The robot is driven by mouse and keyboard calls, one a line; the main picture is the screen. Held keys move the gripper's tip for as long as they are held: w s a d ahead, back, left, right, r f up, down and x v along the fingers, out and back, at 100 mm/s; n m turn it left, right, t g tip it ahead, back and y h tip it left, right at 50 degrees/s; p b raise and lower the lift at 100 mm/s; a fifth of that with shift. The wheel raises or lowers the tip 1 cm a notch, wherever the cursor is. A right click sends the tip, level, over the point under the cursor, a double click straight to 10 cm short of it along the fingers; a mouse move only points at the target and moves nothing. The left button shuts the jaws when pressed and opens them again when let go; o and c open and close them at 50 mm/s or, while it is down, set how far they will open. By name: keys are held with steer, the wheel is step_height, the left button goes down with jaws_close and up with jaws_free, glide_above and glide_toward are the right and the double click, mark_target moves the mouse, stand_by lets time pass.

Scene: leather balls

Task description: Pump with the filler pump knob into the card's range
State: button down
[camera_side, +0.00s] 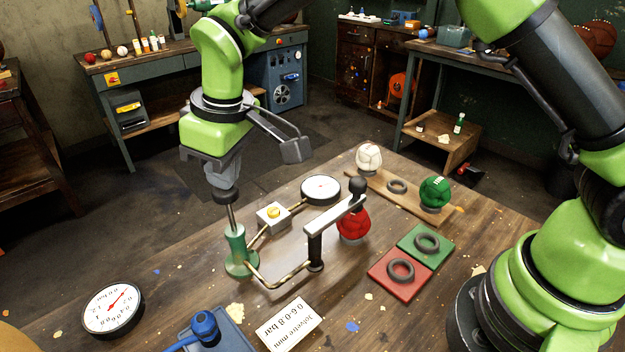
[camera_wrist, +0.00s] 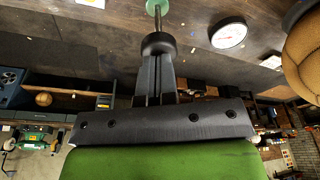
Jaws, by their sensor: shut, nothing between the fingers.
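The green filler pump (camera_side: 238,256) stands on the bench with its rod up and a dark knob (camera_side: 225,198) on top. My gripper (camera_side: 223,180) is shut and empty, pointing down right at the top of the knob; in the wrist view the shut fingers (camera_wrist: 155,80) meet the knob (camera_wrist: 158,44). I cannot tell whether they press on it. The white card (camera_side: 289,325) appears to read 0.6-0.8 bar, upside down. A dial gauge (camera_side: 321,189) is beside the pipes; its needle is too small to read. A red ball (camera_side: 353,225) sits beneath the arm of a stand (camera_side: 316,250).
A larger gauge (camera_side: 112,308) with a red needle lies at front left. A yellow-button block (camera_side: 273,215) is on the pipe. White (camera_side: 368,157) and green (camera_side: 435,192) balls stand behind; green (camera_side: 427,256) and red (camera_side: 387,285) pads hold rings. A blue tool (camera_side: 205,327) is at the front.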

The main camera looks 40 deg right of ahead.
stand_by(1.5)
stand_by(0.5)
steer(key=shift+f, duration=2.9)
steer(key=shift+r, duration=2.9)
